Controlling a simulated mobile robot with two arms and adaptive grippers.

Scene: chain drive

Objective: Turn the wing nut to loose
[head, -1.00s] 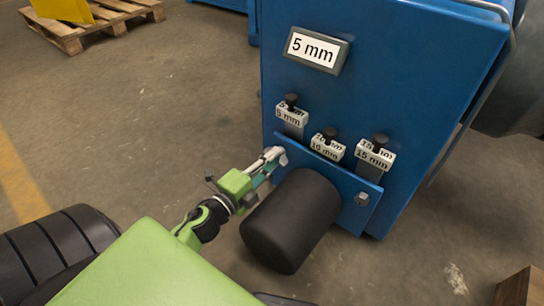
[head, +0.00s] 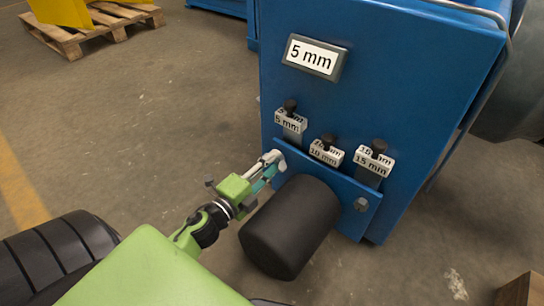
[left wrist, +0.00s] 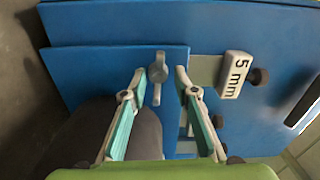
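The grey wing nut (left wrist: 157,72) sits on the blue plate, with its wings running up and down in the left wrist view. My left gripper (left wrist: 161,84) is open, with one finger on each side of the wing nut. Small gaps show between the fingertips and the wings. In the head view, my left gripper (head: 268,169) reaches the left end of the plate, and its fingers largely hide the wing nut there. My right gripper is not in view.
A black cylinder (head: 288,228) juts out close beside my left gripper. Gauge tabs marked 5 mm (head: 289,122), 10 mm (head: 327,155) and 15 mm (head: 374,162) hang above the plate. A grey fastener (head: 361,204) sits at the plate's right end. A 5 mm sign (head: 313,55) is higher up.

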